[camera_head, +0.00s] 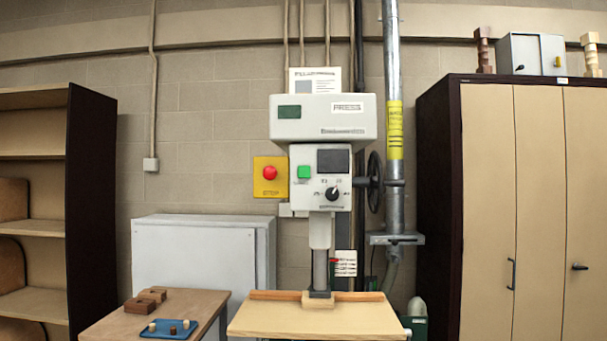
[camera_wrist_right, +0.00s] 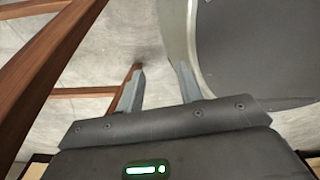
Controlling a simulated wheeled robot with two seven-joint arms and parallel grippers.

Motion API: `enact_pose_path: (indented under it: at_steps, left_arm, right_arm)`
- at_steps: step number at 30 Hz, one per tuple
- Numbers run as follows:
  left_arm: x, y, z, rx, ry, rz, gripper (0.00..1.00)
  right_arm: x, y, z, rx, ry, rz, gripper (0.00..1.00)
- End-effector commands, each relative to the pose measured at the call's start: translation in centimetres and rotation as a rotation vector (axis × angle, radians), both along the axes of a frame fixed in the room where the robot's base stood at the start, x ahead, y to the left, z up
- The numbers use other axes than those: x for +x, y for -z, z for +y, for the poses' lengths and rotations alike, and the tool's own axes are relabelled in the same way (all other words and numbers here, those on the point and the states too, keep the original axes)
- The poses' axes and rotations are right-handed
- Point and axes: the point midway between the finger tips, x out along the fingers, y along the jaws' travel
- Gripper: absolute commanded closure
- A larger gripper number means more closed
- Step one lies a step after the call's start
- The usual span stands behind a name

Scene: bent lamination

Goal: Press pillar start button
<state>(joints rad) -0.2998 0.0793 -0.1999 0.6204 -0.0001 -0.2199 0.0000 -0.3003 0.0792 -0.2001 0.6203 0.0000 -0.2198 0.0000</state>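The pillar machine (camera_head: 321,180) stands against the wall in the middle of the head view. My left gripper is in neither view.
A wooden work table (camera_head: 290,318) stands below the machine. A side table (camera_head: 205,304) at left holds brown blocks (camera_head: 147,300) and a blue tray (camera_head: 170,328). A shelf (camera_head: 35,190) is far left and a cabinet (camera_head: 535,200) right. Wooden bars (camera_wrist_right: 45,55) and a dark curved surface (camera_wrist_right: 255,50) lie near my right gripper.

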Motion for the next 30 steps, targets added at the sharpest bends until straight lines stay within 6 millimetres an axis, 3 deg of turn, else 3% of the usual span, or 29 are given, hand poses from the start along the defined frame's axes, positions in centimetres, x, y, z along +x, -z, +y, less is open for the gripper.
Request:
enact_pose_path:
  at_steps: [1,7,30]
  left_arm:
    - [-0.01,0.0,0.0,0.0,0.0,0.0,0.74]
    - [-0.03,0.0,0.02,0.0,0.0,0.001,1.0]
    - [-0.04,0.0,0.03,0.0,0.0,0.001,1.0]
  right_arm:
    - [-0.01,0.0,0.0,0.0,0.0,0.0,0.64]
    - [-0.01,0.0,-0.01,0.0,0.0,0.0,0.64]
    - [-0.01,0.0,-0.04,0.0,0.0,0.001,0.64]
